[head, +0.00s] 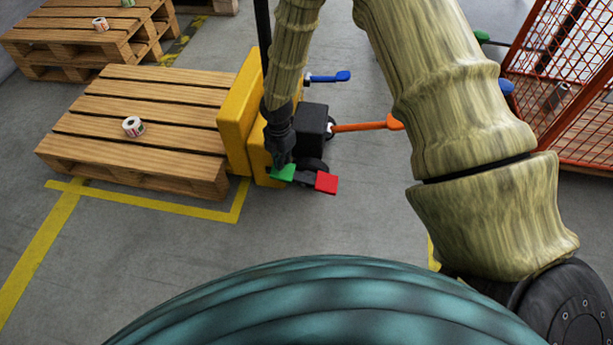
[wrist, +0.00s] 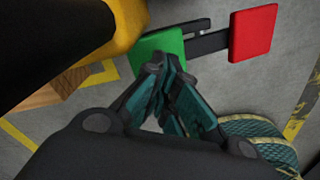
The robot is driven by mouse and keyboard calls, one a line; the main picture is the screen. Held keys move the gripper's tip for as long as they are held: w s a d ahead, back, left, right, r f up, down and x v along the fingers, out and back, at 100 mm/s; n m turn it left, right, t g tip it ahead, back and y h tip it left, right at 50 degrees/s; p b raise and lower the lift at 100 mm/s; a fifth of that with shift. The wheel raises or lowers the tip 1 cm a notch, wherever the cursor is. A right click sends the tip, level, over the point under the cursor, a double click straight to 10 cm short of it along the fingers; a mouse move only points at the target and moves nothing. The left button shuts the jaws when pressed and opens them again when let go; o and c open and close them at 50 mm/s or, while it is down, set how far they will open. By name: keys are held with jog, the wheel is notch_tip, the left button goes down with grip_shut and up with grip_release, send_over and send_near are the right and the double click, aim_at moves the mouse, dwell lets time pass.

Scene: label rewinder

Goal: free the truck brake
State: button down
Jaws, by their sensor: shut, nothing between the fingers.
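A yellow pallet truck (head: 236,115) with a black box (head: 313,128) stands at the right end of a wooden pallet. Low on it are a green pedal (head: 285,173) and a red pedal (head: 327,183) on a dark bar. The wrist view shows the green pedal (wrist: 158,43) and the red pedal (wrist: 253,32) side by side. My gripper (head: 280,162) points down over the green pedal. In the wrist view my gripper (wrist: 166,66) is shut and empty, its tips overlapping the pedal's near edge. I cannot tell whether they touch it.
An orange handle (head: 362,127) and a blue lever (head: 330,77) stick out rightward from the truck. The pallet (head: 95,135) carries a label roll (head: 133,126). A second pallet (head: 55,36) is behind. An orange mesh cage (head: 565,70) stands right. The grey floor in front is clear.

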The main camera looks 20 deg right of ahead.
aim_at(283, 170)
jog(key=shift+f, duration=0.1)
jog(key=shift+f+b, duration=0.45)
jog(key=shift+f, duration=2)
jog(key=shift+r, duration=0.15)
notch_tip(283, 170, up, 9)
jog(key=p, duration=0.8)
